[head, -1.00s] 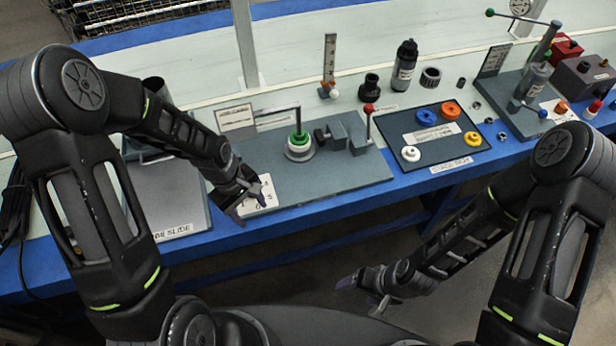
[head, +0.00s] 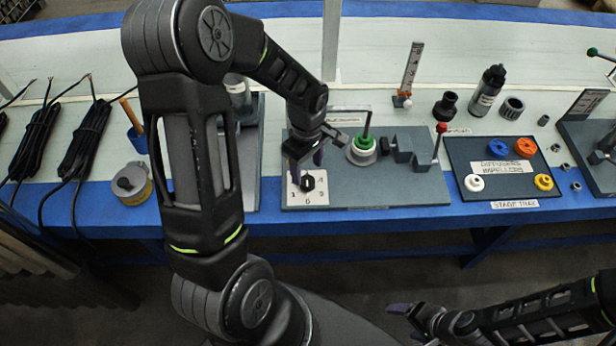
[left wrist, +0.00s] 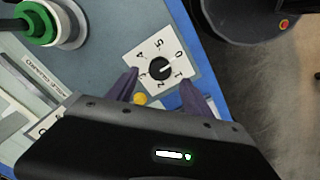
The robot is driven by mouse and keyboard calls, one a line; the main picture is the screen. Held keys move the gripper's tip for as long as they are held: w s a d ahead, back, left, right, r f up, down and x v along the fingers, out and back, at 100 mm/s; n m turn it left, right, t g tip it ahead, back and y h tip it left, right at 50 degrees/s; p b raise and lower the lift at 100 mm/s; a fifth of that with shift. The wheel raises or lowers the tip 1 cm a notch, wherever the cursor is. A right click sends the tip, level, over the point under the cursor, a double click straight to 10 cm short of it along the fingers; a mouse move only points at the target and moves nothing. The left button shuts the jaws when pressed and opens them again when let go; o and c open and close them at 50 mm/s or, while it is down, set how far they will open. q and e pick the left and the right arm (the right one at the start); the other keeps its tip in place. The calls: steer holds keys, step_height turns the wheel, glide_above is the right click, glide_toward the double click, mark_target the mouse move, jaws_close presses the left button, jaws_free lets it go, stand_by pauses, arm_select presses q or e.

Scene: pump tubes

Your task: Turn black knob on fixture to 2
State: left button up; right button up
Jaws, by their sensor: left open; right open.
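The black knob (head: 308,182) stands on a white numbered dial plate (head: 322,199) at the front left of the grey fixture board (head: 400,190). In the left wrist view the knob (left wrist: 159,69) carries a short white mark that appears to point toward 0, and the dial digits run around it. My left gripper (head: 305,165) is open just above the plate. In the left wrist view the purple fingertips of the left gripper (left wrist: 160,78) lie either side of the knob, apart from it; their height above it is unclear. My right gripper (head: 405,320) is open and empty, low in front of the bench.
Behind the dial are a green-ringed fitting (head: 363,146) with a bent rod and a red-topped lever (head: 439,140). A stage tray (head: 470,150) with coloured rings lies right.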

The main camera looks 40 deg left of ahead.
mark_target(307, 180)
arm_select(q)
step_height(307, 180, down, 5)
steer(key=shift+f, duration=0.1)
stand_by(0.3)
jaws_close()
stand_by(0.5)
